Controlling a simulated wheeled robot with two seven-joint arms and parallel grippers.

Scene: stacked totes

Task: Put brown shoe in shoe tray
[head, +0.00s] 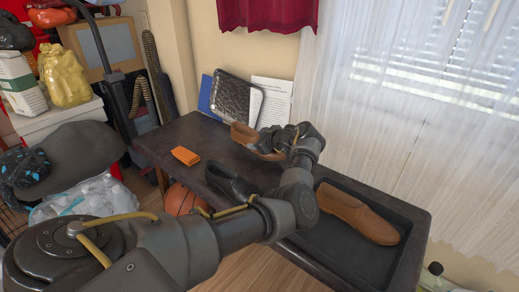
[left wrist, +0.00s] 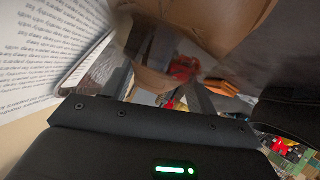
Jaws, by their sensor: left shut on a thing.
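A brown shoe (head: 243,134) is held by my left gripper (head: 277,141) above the back part of the dark table. The gripper's fingers hide part of the shoe. In the left wrist view the brown shoe (left wrist: 205,22) fills the top, close to the camera. A black shoe tray (head: 335,243) lies at the right end of the table, right of the held shoe. Another brown shoe (head: 357,214) lies in the tray toward its back; my arm covers the tray's left part. My right gripper is not in either view.
A dark shoe (head: 230,182) and a small orange box (head: 185,156) stand on the table (head: 190,130). A patterned dark item (head: 236,98) and a printed sheet (head: 271,97) lean on the wall behind. The front part of the tray is bare.

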